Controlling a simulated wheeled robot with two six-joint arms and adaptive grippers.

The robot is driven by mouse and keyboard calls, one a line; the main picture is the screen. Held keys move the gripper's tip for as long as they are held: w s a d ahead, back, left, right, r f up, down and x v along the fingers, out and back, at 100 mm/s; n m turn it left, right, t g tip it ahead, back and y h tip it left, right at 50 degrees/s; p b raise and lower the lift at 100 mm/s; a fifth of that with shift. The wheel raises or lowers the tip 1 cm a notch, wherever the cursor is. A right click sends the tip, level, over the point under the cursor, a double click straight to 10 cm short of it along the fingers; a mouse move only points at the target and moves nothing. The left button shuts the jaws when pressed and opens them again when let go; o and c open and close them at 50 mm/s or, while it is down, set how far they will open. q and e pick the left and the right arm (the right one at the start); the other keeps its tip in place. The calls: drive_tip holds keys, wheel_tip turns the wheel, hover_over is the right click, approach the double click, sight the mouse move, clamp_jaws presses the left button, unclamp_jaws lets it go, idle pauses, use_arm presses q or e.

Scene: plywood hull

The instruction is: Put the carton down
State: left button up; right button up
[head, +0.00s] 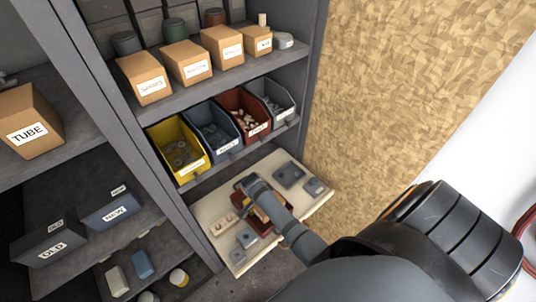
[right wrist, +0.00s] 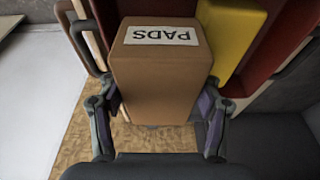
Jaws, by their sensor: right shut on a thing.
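The carton (right wrist: 155,85) is a brown box with a white label reading PADS, upside down in the right wrist view. My right gripper (right wrist: 160,103) is shut on it, one finger on each side. In the head view my right arm reaches down over a cream board (head: 287,160) at the bottom of the shelving. There the arm mostly hides the carton; I cannot tell whether it touches anything below. My left gripper is not in view.
The board also bears grey blocks (head: 289,174) and a dark red thing around my gripper. Above are yellow (head: 183,163), blue, red and grey bins, then a row of small cartons (head: 187,63). A TUBE carton (head: 30,125) stands left. A yellow block (right wrist: 230,35) is close beside the held carton.

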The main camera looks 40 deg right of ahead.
drive_tip(key=shift+d+f, duration=0.15)
drive_tip(key=shift+f, duration=0.05)
drive_tip(key=o, duration=1.1)
drive_tip(key=shift+o, duration=1.2)
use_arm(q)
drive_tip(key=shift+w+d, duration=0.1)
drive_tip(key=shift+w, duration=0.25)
use_arm(e)
drive_tip(key=shift+r, duration=0.45)
use_arm(q)
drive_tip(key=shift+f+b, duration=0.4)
drive_tip(key=shift+b, duration=0.05)
use_arm(e)
drive_tip(key=v, duration=1.2)
drive_tip(key=shift+r, duration=0.25)
